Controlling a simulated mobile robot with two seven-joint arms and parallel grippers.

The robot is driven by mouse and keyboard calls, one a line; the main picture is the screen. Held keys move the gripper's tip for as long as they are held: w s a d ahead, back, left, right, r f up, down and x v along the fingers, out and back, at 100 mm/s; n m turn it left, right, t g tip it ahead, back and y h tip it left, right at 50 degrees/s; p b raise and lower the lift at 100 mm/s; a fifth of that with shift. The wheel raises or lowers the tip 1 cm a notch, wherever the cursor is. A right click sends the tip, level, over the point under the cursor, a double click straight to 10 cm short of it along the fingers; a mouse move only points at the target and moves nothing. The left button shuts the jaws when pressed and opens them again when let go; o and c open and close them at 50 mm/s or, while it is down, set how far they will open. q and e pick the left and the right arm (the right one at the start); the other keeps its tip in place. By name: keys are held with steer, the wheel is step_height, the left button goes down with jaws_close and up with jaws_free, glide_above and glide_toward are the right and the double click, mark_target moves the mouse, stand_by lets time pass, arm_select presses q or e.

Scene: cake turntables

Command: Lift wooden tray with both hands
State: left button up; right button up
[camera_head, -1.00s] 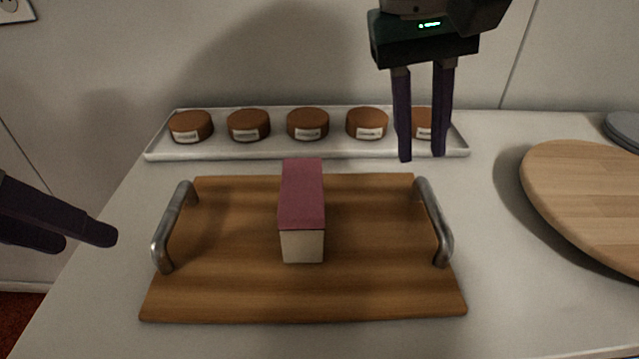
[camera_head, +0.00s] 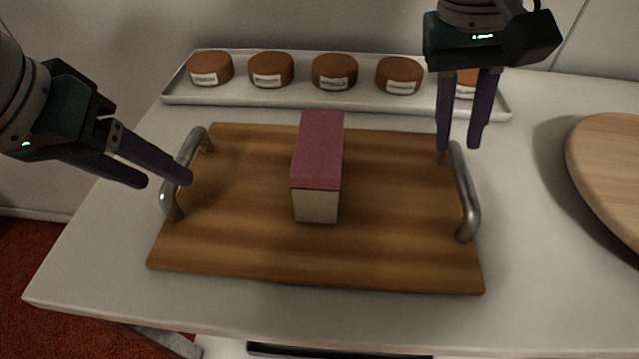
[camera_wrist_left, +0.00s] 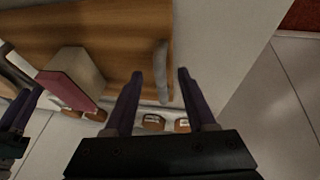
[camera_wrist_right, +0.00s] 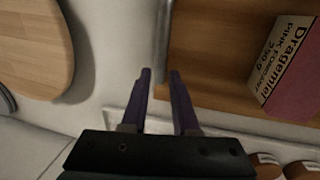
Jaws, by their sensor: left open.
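The wooden tray (camera_head: 245,245) lies flat on the white counter, with a metal handle at each short side. A pink-topped box (camera_head: 318,165) stands in its middle. My left gripper (camera_head: 168,182) is open at the left handle (camera_head: 172,200); in the left wrist view that handle (camera_wrist_left: 162,72) lies between and beyond its fingertips. My right gripper (camera_head: 458,148) is open above the far end of the right handle (camera_head: 466,200); in the right wrist view this handle (camera_wrist_right: 162,45) lies just beyond its fingertips. Neither gripper visibly holds anything.
A white tray (camera_head: 230,95) with several brown labelled discs stands behind the wooden tray. A round wooden board (camera_head: 615,170) is at the right. Counter space is clear in front and between tray and board.

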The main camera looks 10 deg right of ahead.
mark_target(172, 184)
arm_select(q)
steer(key=shift+x, duration=1.95)
arm_select(e)
steer(key=shift+s+d+f, duration=0.1)
steer(key=shift+d+f, duration=0.1)
steer(key=shift+f, duration=0.8)
steer(key=shift+d+f, duration=0.15)
steer(key=shift+f, duration=0.8)
arm_select(q)
steer(key=c, duration=0.5)
arm_select(e)
jaws_close()
arm_select(q)
jaws_close()
arm_select(e)
steer(key=shift+r, duration=0.1)
